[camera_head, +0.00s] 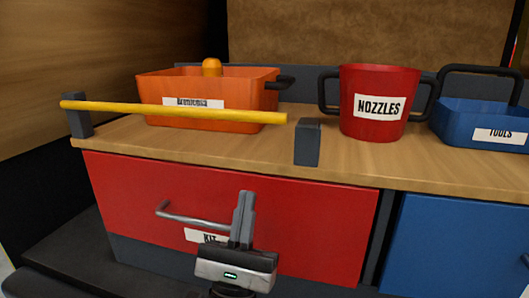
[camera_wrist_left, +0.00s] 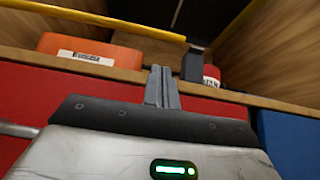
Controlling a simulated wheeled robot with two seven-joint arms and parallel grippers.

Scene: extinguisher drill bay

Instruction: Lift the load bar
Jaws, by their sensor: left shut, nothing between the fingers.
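The yellow load bar (camera_head: 180,110) lies crosswise above the front of the wooden counter. Its left end is at a dark post (camera_head: 77,115). Its right end stops near a second dark post (camera_head: 307,143); I cannot tell whether they touch. My left gripper (camera_head: 244,200) is shut and empty, fingers pointing up, in front of the red drawer and below the bar, apart from it. In the left wrist view the bar (camera_wrist_left: 100,18) crosses the top, beyond the shut fingertips (camera_wrist_left: 161,72). My right gripper is not in view.
An orange bin (camera_head: 215,120) stands behind the bar. A red NOZZLES bucket (camera_head: 378,127) and a blue TOOLS bin (camera_head: 470,118) stand to the right. The red drawer (camera_head: 130,190) has a protruding metal handle (camera_head: 190,217) beside my left gripper. A blue front (camera_head: 450,240) is at the right.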

